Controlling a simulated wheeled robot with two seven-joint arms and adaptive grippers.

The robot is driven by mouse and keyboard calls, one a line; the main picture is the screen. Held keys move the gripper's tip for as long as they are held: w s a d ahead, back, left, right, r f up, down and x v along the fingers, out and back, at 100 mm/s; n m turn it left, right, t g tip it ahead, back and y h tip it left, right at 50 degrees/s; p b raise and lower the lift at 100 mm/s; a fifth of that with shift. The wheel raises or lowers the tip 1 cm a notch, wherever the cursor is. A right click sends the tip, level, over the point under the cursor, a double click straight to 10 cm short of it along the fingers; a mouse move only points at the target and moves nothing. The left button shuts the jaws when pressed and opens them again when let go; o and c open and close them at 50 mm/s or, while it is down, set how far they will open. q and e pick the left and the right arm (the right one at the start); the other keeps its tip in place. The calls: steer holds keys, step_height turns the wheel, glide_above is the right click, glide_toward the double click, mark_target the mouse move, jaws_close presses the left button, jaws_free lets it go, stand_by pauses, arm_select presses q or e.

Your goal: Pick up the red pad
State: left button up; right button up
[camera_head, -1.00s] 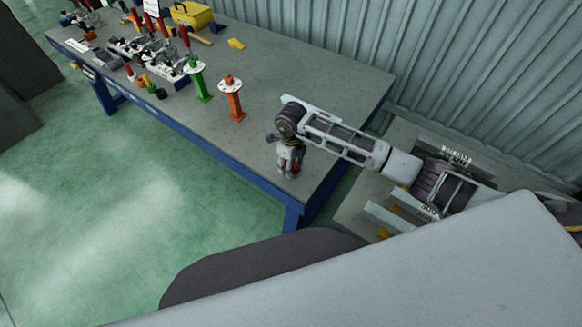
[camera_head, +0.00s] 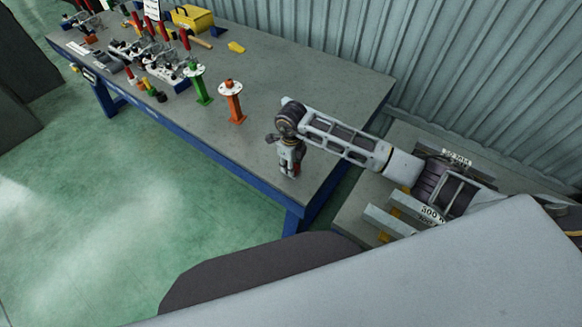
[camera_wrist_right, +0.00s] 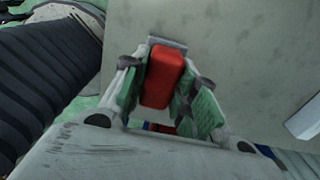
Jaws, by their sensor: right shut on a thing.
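The red pad (camera_wrist_right: 163,76) is a small red block with rounded edges in the right wrist view. It sits between the green-lined fingers of my right gripper (camera_wrist_right: 166,95), which is shut on it. In the head view my right gripper (camera_head: 289,172) points down over the near right end of the workbench, and a small bit of red shows at its fingers. I cannot tell whether the pad touches the bench top. My left gripper is in neither view.
The grey workbench (camera_head: 290,80) with a blue frame has an orange stand (camera_head: 235,103) and a green stand (camera_head: 201,86) left of my gripper. Clamps and a yellow toolbox (camera_head: 192,17) are farther back. A corrugated wall (camera_head: 345,40) stands behind. The bench's right half is mostly clear.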

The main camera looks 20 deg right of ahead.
steer(key=shift+r+b, duration=0.6)
steer(key=shift+r, duration=3.8)
